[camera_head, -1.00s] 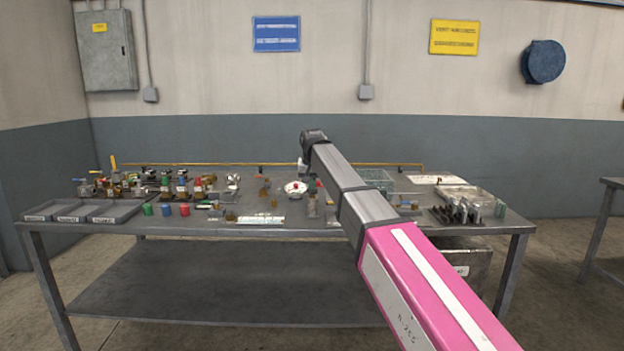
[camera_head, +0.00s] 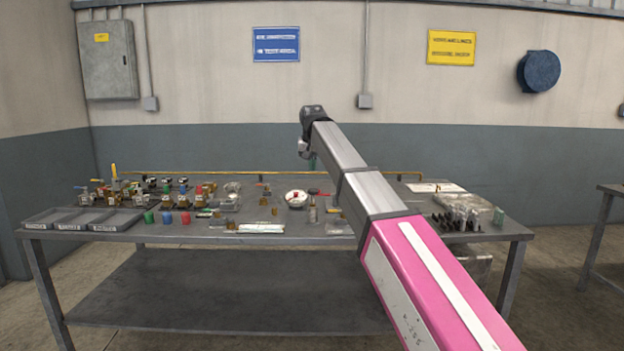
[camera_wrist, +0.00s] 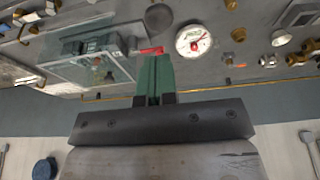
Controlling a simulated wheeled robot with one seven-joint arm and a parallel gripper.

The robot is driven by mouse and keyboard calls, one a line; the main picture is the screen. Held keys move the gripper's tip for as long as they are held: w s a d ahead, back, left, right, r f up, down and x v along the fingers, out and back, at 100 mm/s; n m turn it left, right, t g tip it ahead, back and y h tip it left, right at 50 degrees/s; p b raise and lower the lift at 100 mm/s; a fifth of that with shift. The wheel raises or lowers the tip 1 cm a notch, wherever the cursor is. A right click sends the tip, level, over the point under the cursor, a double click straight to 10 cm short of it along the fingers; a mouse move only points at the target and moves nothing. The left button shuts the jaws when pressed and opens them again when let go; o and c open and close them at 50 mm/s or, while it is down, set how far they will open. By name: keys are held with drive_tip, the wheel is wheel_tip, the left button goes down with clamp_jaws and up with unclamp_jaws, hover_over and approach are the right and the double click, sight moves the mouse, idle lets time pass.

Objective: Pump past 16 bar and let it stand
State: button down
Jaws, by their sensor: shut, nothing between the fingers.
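A round white gauge (camera_head: 296,197) with red on its face sits mid-table in the head view. It shows larger in the wrist view (camera_wrist: 193,40), but its reading is too small to tell. A red lever (camera_wrist: 147,51) lies beside the gauge and also shows in the head view (camera_head: 322,194). My gripper (camera_wrist: 153,62) has green fingers, closed together with nothing between them. In the wrist view the fingertips overlap the area just by the red lever; I cannot tell whether they touch it. My arm hides part of the table behind it in the head view.
Grey labelled trays (camera_head: 85,220) and coloured cylinders stand at the left front. Valves and fittings crowd the left rear. A clear case (camera_wrist: 95,72) lies beside the lever. Dark upright parts (camera_head: 457,218) stand at the right. A brass pipe (camera_head: 215,172) runs along the back.

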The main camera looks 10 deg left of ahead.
drive_tip(key=shift+v, duration=1.45)
drive_tip(key=r, duration=0.3)
drive_tip(key=shift+w+d+r, duration=0.1)
drive_tip(key=shift+d+r, duration=0.1)
drive_tip(key=shift+r, duration=0.05)
approach(313, 190)
drive_tip(key=x, duration=0.2)
drive_tip(key=w+x, duration=0.1)
drive_tip(key=x, duration=0.2)
drive_tip(key=shift+x, duration=0.85)
drive_tip(key=shift+s+f, duration=0.1)
drive_tip(key=shift+s, duration=0.05)
